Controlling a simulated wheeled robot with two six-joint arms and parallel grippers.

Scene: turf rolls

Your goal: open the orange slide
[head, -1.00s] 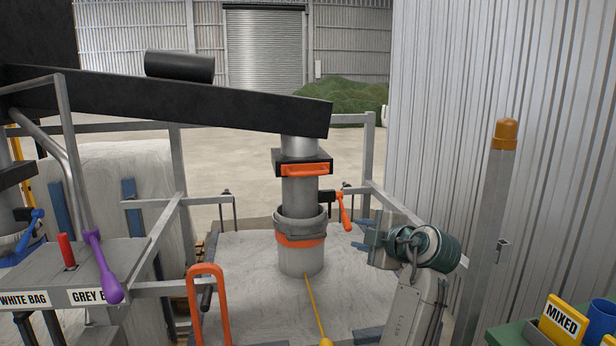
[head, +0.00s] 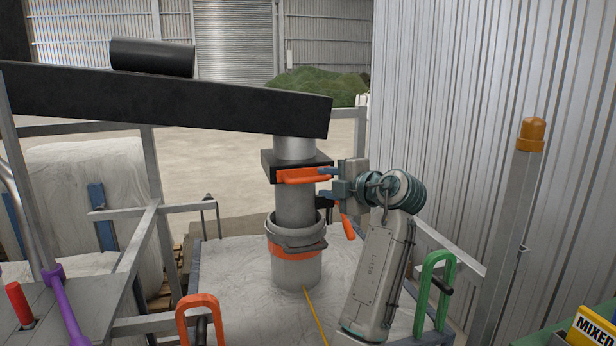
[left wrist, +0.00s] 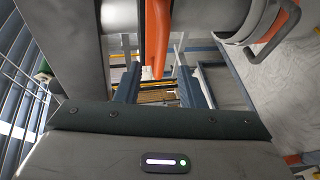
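The orange slide (head: 298,176) is a flat orange handle on the front of a black box (head: 270,163) around the grey spout pipe (head: 295,205). My left gripper (head: 328,183) is at the right end of this handle, just beneath the chute. In the left wrist view its two fingers (left wrist: 160,88) stand apart, and an orange bar (left wrist: 157,40) shows between them at the top. I cannot tell whether either finger touches it. My right gripper is in neither view.
An orange lever (head: 346,224) hangs just below my left gripper. A grey collar with an orange band (head: 297,250) circles the lower pipe above a white bag (head: 245,270). A long black chute (head: 160,95) runs overhead. Metal rails (head: 440,245) and a post (head: 512,230) stand on the right.

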